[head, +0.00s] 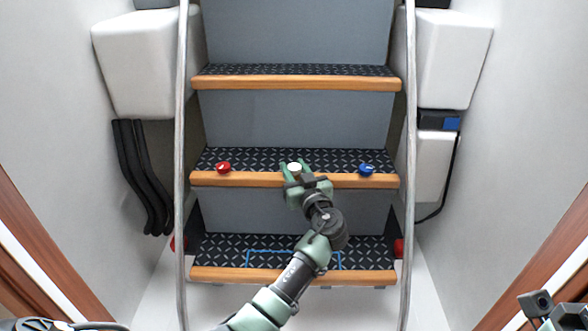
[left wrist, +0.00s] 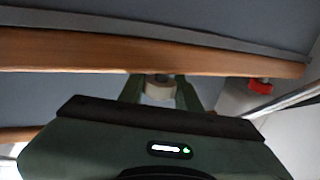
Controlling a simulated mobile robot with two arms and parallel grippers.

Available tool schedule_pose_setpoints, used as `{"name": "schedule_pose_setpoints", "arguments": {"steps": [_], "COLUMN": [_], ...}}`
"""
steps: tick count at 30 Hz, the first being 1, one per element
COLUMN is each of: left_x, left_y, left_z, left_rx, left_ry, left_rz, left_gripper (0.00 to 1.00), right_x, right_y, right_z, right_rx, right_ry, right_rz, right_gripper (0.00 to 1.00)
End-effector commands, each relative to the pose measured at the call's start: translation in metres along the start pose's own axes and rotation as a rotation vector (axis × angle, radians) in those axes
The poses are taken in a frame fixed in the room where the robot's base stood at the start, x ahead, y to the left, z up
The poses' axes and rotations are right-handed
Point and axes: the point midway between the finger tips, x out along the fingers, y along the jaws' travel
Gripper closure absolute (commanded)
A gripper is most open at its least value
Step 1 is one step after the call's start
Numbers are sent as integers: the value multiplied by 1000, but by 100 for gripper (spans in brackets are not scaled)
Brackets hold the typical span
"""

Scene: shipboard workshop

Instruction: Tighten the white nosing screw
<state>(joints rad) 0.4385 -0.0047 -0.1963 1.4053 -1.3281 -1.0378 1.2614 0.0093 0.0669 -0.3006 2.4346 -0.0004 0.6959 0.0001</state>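The white nosing screw (head: 294,167) stands at the front of the middle step's tread, near its centre. My left gripper (head: 297,173) reaches up to it from below, with one green finger on each side of its head. In the left wrist view the white screw head (left wrist: 160,88) fills the space between the fingertips, with no clear gap, so the gripper looks shut on it. The screw's lower part is hidden. Part of my right gripper (head: 545,308) shows at the bottom right corner; its fingers cannot be made out.
A red screw (head: 223,168) and a blue screw (head: 366,170) stand left and right on the same step. Its wooden nosing (head: 240,180) runs along the front edge. Metal handrails (head: 182,120) flank the stairs. A blue outline (head: 262,252) marks the lower step.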

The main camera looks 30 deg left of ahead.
Motion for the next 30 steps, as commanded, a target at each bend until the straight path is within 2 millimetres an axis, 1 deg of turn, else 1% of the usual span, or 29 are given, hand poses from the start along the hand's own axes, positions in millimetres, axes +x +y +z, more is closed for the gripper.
{"name": "schedule_pose_setpoints", "arguments": {"steps": [1, 2, 3, 8, 14, 22, 24, 30], "left_x": [0, 0, 0, 0, 0, 0, -1, 0], "left_y": [0, 0, 0, 0, -1, -2, -2, -2], "left_z": [0, 0, 0, 0, 0, -2, -2, -4], "left_rx": [0, 0, 0, 1, 1, 3, 2, 3], "left_ry": [0, 0, 0, 0, 0, 0, 0, -2], "left_rz": [0, 0, 0, 6, 59, 243, 308, 498], "left_gripper": [89, 97, 100, 100, 100, 100, 100, 100], "right_x": [0, 0, 0, 0, 2, 0, -8, -14], "right_y": [0, 0, 0, 0, 0, 2, 3, 3], "right_z": [0, 0, 0, 0, -1, 1, 4, 2], "right_rx": [0, 0, 0, 0, 0, 4, 6, 14], "right_ry": [0, 0, 0, 0, 1, -28, -61, -117], "right_rz": [0, 0, 0, 0, 2, 16, 24, 46], "right_gripper": [45, 45, 45, 45, 45, 45, 45, 45]}}
